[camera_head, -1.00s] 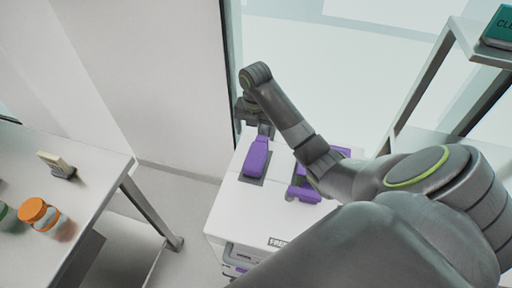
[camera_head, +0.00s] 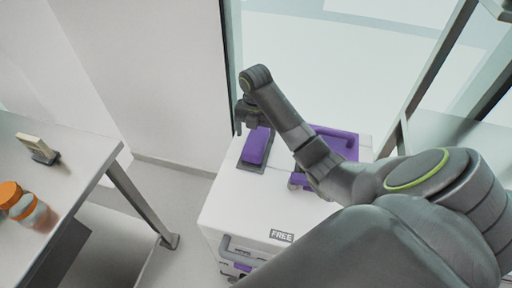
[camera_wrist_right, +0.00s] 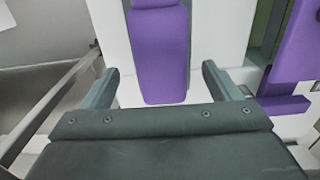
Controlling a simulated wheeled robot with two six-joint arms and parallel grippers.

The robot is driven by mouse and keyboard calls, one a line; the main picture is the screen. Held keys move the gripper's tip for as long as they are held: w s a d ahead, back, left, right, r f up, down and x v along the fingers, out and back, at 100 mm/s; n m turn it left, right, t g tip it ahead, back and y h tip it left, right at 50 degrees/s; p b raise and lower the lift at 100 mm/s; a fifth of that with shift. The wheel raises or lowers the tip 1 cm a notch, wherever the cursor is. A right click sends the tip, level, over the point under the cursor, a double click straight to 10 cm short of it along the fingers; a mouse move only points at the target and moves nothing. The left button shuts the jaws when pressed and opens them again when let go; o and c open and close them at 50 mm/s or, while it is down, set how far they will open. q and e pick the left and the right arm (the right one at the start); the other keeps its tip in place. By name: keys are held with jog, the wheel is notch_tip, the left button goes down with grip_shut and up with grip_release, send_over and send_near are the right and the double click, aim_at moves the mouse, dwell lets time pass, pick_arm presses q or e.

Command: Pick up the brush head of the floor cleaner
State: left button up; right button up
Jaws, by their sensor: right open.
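A white wheeled machine (camera_head: 240,205) marked "FREE" stands on the floor, with purple parts on top. A long purple block (camera_head: 257,148) lies on a grey patch at its top left. My right gripper (camera_head: 242,128) is at the far left end of this block. In the right wrist view the open fingers (camera_wrist_right: 159,70) stand on either side of the purple block (camera_wrist_right: 160,60), with gaps on both sides and nothing held. I cannot tell for sure which part is the brush head. A cream block with a dark base (camera_head: 38,149) lies on the left table. My left gripper is not in view.
The grey table (camera_head: 75,160) at the left also bears orange-capped jars (camera_head: 15,200). A purple handle-like part (camera_head: 340,140) is on the machine's right, partly behind my right arm. A glass wall (camera_head: 340,60) stands behind. Bare floor (camera_head: 185,190) separates table and machine.

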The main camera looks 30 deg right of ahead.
aim_at(256, 140)
notch_tip(256, 140, down, 4)
jog(key=b, duration=0.3)
jog(key=shift+s, duration=0.1)
jog(key=shift+f+b, duration=0.3)
jog(key=shift+f, duration=0.2)
jog(key=shift+r, duration=0.1)
jog(key=c, duration=1.2)
jog(key=shift+r, duration=0.15)
notch_tip(256, 140, up, 10)
jog(key=p, duration=0.9)
